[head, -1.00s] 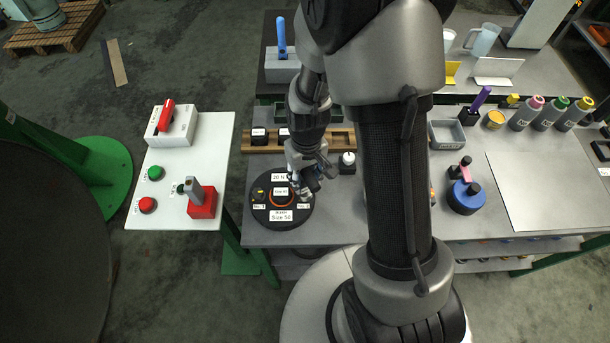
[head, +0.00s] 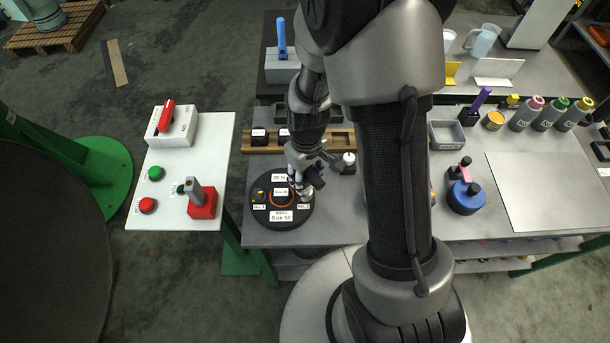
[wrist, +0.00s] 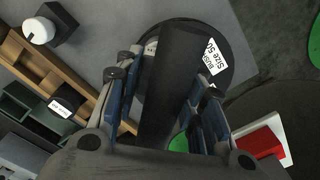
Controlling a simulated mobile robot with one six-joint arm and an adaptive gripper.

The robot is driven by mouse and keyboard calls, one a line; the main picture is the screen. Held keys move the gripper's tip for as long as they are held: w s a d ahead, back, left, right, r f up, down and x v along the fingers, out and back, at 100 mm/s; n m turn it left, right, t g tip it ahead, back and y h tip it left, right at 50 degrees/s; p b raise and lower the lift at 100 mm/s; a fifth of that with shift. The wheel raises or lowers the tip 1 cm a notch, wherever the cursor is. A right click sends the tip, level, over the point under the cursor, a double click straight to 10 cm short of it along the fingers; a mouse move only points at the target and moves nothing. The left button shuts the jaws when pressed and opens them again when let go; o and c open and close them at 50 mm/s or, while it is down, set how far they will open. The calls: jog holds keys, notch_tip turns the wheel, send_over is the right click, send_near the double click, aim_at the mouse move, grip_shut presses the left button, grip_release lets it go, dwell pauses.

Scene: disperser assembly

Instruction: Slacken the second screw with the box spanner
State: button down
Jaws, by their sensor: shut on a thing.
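A round black fixture (head: 282,224) with white labels, one reading "Size 50", lies on the grey bench. My gripper (head: 308,182) is over its right side, by the label of the second screw. In the wrist view my gripper (wrist: 165,100) is shut on a dark cylindrical bar, the box spanner (wrist: 172,75). The spanner's far end reaches to the fixture (wrist: 232,50). The second screw is hidden under the spanner and fingers, so I cannot tell how the spanner sits on it. The first screw (head: 260,194) shows at the fixture's left.
A wooden rack (head: 262,149) with black blocks stands just behind the fixture. A black block with a white knob (head: 348,158) is close to the right of my gripper. A white side table (head: 166,213) with buttons and a red-based lever (head: 201,207) is at the left.

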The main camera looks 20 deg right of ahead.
jog(key=shift+r+p, duration=1.75)
jog(key=shift+r, duration=0.7)
jog(key=shift+s+f, duration=0.1)
